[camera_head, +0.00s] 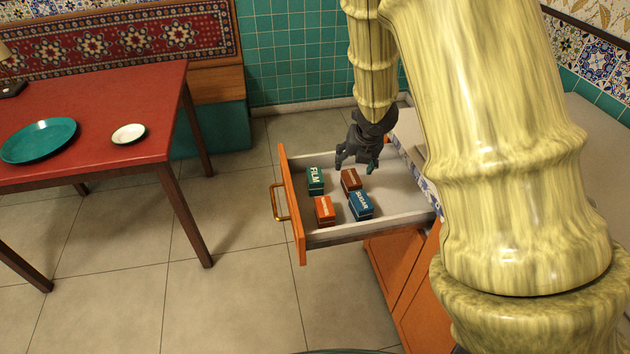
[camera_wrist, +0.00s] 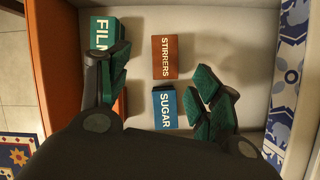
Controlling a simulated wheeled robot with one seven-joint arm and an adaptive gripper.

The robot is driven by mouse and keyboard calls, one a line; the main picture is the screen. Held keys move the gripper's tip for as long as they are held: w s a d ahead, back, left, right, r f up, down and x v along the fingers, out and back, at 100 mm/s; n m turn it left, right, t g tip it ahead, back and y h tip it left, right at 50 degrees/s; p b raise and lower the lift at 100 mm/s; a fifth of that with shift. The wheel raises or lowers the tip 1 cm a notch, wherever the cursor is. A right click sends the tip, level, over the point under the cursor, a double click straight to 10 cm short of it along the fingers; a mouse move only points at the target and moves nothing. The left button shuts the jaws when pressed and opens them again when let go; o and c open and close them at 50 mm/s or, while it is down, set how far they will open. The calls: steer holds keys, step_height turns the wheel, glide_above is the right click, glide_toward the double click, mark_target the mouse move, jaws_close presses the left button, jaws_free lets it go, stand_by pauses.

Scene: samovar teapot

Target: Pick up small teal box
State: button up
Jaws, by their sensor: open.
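The small teal box (camera_head: 315,181), marked FILM, stands in the open drawer (camera_head: 390,214) at its back left. It also shows in the wrist view (camera_wrist: 102,34) at the upper left, partly hidden by my left finger. My gripper (camera_head: 357,165) is above the back part of the drawer, to the right of the teal box in the head view. In the wrist view my gripper (camera_wrist: 160,88) is open, with its fingers spread wide apart. Nothing is held between them.
A brown STIRRERS box (camera_head: 351,180), a blue SUGAR box (camera_head: 361,206) and an orange box (camera_head: 324,211) share the drawer. The drawer's orange front (camera_head: 291,203) and handle face left. A red table (camera_head: 95,110) with a teal plate (camera_head: 38,140) and white saucer (camera_head: 129,134) stands left. Floor between is clear.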

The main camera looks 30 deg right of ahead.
steer(key=w+a+m, duration=0.2)
steer(key=m, duration=0.6)
steer(key=m+p, duration=0.3)
steer(key=m, duration=2.2)
glide_toward(315, 176)
steer(key=shift+x, duration=5.8)
steer(key=c, duration=1.1)
